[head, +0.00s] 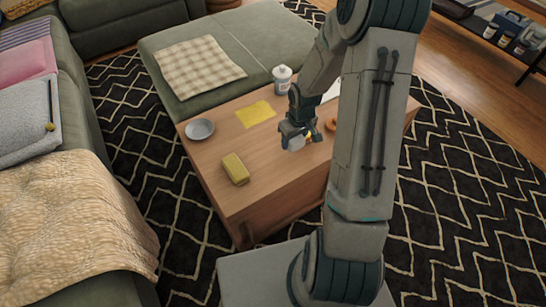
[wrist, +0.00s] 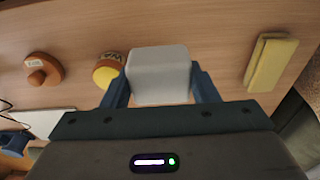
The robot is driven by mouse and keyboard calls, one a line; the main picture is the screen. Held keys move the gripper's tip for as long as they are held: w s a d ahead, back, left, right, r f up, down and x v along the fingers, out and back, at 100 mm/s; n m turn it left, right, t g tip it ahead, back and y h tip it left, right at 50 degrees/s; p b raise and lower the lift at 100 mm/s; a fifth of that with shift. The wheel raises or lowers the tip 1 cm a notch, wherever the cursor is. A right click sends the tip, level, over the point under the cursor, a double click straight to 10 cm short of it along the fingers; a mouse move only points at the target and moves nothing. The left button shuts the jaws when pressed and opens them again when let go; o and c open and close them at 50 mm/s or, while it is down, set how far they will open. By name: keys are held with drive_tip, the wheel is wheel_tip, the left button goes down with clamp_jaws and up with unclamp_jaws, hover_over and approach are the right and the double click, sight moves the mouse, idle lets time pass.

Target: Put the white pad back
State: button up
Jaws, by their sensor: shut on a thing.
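The white pad (wrist: 158,74) is a pale block with rounded corners, held between the two fingers of my gripper (wrist: 160,88) in the wrist view. In the head view the pad (head: 296,143) shows at the tip of my gripper (head: 299,134), over the middle of the wooden table (head: 262,193). My gripper is shut on the pad. I cannot tell for sure whether the pad touches the table top.
A yellow tin (wrist: 106,74) sits close beside the pad, and a brown-orange knobbed object (wrist: 43,69) lies farther left. A yellow block (head: 235,168), yellow cloth (head: 256,113), grey bowl (head: 200,130) and white bottle (head: 282,79) are on the table.

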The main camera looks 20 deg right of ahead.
drive_tip(key=b, duration=0.2)
hover_over(273, 160)
wheel_tip(273, 160, down, 4)
drive_tip(key=shift+s+f, duration=0.1)
drive_tip(key=shift+f+b, duration=0.65)
drive_tip(key=shift+f, duration=1.25)
drive_tip(key=shift+f, duration=0.15)
drive_tip(key=o, duration=0.9)
